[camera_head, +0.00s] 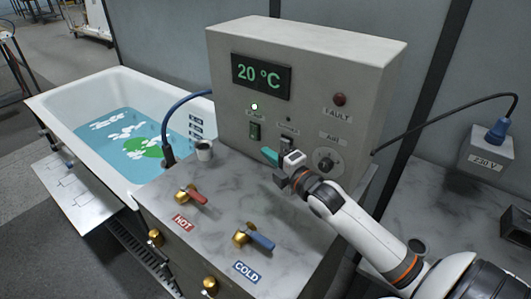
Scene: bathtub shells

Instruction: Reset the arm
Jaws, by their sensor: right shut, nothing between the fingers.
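My right arm comes in from the lower right, and my right gripper (276,165) is shut and empty. It is in front of the grey control box (305,75), below its row of switches. I cannot tell whether it touches the panel. The display (262,76) reads 20 °C. My left gripper is not in view.
A red-handled HOT valve (192,196) and a blue-handled COLD valve (254,238) stand on the marble counter (220,215). A white bathtub (70,97) holds blue water on the left. A 230 V socket (487,150) is at right.

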